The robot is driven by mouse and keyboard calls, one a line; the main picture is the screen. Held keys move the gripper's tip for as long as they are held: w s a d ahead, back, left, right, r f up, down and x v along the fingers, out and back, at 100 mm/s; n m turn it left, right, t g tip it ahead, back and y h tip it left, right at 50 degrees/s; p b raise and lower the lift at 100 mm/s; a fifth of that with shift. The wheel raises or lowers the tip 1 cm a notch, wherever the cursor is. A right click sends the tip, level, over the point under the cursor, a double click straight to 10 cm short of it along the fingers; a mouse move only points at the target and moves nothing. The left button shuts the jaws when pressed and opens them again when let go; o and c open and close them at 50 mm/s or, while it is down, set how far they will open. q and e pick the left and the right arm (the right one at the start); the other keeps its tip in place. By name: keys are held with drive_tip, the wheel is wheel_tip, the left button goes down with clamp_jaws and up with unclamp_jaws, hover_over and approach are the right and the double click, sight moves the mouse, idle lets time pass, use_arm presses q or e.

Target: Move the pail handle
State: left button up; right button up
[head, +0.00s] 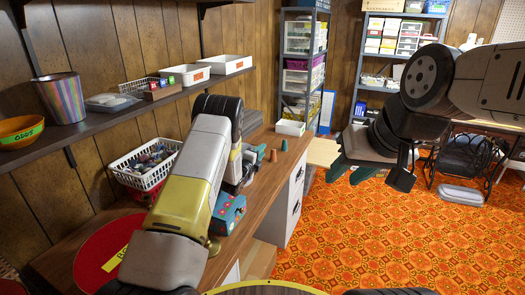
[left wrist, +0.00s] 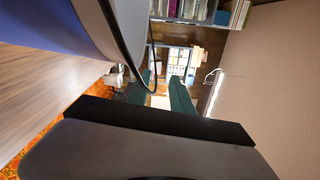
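In the left wrist view, a blue rounded vessel that looks like the pail (left wrist: 55,22) fills the upper left. A thin dark curved handle (left wrist: 151,62) hangs from its side. My left gripper (left wrist: 160,92) shows there with two green fingers apart. The lower end of the handle is near the left finger; I cannot tell whether they touch. In the head view my left arm hides most of this area, and I cannot make out the pail there. My right gripper (head: 355,170) has its green fingers apart, empty, above the orange floor.
The wooden counter (head: 262,190) holds a white basket (head: 146,163), a teal box (head: 228,214), a red round mat (head: 107,256) and small cones (head: 273,156). A wall shelf above holds a striped bin (head: 61,98) and an orange bowl (head: 19,131).

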use_arm(q)
drive_tip(key=v, duration=0.8)
drive_tip(key=shift+d, duration=0.1)
